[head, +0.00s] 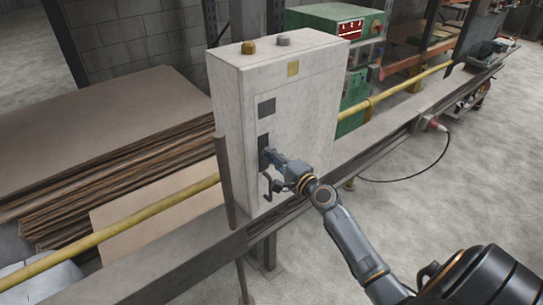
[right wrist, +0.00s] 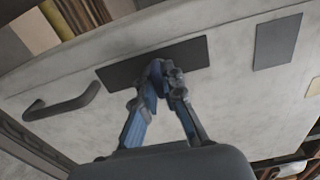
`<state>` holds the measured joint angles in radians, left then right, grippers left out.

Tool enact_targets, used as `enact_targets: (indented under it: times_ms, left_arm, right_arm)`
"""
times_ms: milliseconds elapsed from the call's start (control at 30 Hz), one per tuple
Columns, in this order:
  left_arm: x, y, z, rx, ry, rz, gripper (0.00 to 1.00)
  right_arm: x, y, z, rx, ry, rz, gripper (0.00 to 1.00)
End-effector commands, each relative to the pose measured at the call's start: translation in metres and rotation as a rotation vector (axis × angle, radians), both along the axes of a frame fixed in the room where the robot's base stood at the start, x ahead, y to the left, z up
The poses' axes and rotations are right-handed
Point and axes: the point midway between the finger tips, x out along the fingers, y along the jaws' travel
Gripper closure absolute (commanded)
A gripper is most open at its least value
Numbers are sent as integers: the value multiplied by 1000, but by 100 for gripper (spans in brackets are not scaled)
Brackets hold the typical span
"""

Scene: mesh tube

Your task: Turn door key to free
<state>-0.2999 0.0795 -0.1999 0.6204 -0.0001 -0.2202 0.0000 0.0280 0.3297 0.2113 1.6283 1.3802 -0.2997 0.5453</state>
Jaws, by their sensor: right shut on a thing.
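A pale grey cabinet (head: 228,95) stands upright on the rail, its door facing right; the door surface also fills the right wrist view (right wrist: 230,100). A dark lock plate (right wrist: 120,74) is on the door. My right gripper (head: 272,158) is at this plate. In the right wrist view, its fingertips (right wrist: 162,75) are closed together on the door key, in front of the middle of the plate. The key is almost wholly hidden by the fingers, so I cannot tell its angle. The dark door handle (right wrist: 62,101) is beside the plate, apart from the gripper. My left gripper is not in view.
A yellow pipe (head: 150,217) and a long grey rail (head: 160,262) run past the cabinet. Stacked boards (head: 100,150) lie left; a green machine (head: 356,88) stands behind. Floor at right is mostly open.

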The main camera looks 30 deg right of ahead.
Motion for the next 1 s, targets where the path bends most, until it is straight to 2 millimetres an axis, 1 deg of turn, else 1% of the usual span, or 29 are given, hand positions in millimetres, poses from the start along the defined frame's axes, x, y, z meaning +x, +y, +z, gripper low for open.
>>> enact_targets:
  times_ms: [33,67,100,133,333,400,533,667,900,1000]
  left_arm:
    - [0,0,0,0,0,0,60]
    - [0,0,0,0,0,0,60]
    - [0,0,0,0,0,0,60]
    - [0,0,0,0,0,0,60]
    - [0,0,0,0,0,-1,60]
    - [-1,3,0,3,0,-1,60]
    - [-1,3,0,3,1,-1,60]
    - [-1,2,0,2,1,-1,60]
    - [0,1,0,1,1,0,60]
    - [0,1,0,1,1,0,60]
  right_arm:
    - [0,0,0,2,0,-1,85]
    - [0,0,0,2,0,-1,79]
    - [0,0,0,2,0,-1,71]
    - [0,0,0,1,0,-1,68]
    - [0,0,0,0,0,0,68]
    - [0,0,0,0,1,0,68]
    - [-7,-1,-1,0,2,0,68]
    - [-26,-2,-2,-1,3,0,68]
    - [-74,-6,-2,1,4,0,68]
    - [-91,-7,-2,2,3,-1,68]
